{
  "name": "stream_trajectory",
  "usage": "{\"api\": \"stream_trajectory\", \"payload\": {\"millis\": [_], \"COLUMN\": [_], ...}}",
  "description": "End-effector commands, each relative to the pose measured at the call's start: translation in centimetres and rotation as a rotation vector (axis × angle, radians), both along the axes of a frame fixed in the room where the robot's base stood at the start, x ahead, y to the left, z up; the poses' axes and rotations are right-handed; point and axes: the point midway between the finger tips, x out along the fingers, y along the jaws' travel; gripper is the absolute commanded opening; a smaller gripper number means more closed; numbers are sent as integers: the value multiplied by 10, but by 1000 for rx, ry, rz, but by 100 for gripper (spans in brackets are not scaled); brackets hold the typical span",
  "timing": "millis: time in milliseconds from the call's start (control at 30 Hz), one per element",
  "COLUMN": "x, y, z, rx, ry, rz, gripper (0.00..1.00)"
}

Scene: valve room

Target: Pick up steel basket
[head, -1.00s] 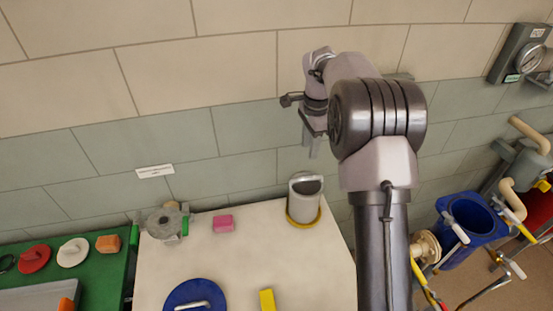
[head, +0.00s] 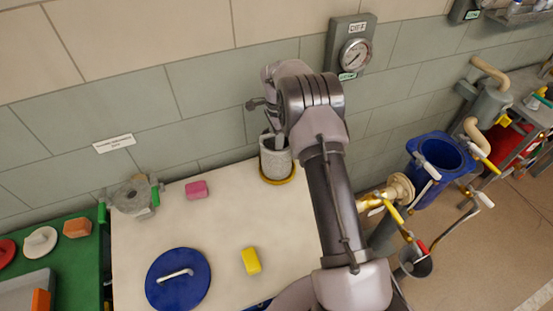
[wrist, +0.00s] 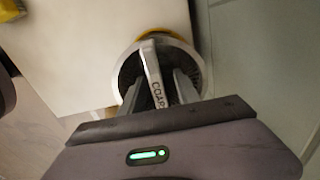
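The steel basket (head: 276,163) is a grey cylinder with a bail handle. It stands upright on a yellow ring at the back right corner of the pale table. My gripper (head: 274,138) is lowered at its top from above, and my wrist partly hides the rim. In the wrist view the basket's rim (wrist: 121,72) surrounds the fingers, and its lettered handle (wrist: 154,75) runs between them. My gripper (wrist: 161,88) looks open, with one finger on each side of the handle and a gap showing at the right.
A blue round lid (head: 178,280), a yellow block (head: 251,261), a pink block (head: 196,189) and a grey metal fitting (head: 133,197) are on the table (head: 222,225). The tiled wall with a gauge (head: 354,55) is close behind. Pipes and a blue bin (head: 436,178) stand to the right.

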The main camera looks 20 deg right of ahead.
Motion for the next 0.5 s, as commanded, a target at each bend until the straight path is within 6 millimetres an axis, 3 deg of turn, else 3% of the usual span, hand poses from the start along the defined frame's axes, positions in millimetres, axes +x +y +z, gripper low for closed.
{"api": "stream_trajectory", "payload": {"millis": [33,233,400,500], "x": [0,0,0,0], "y": [0,0,0,0], "z": [-9,-8,-8,-8], "rx": [0,-1,-1,-1], "ry": [0,-2,-2,-2], "rz": [0,1,1,1], "gripper": [38,36,3,0]}}
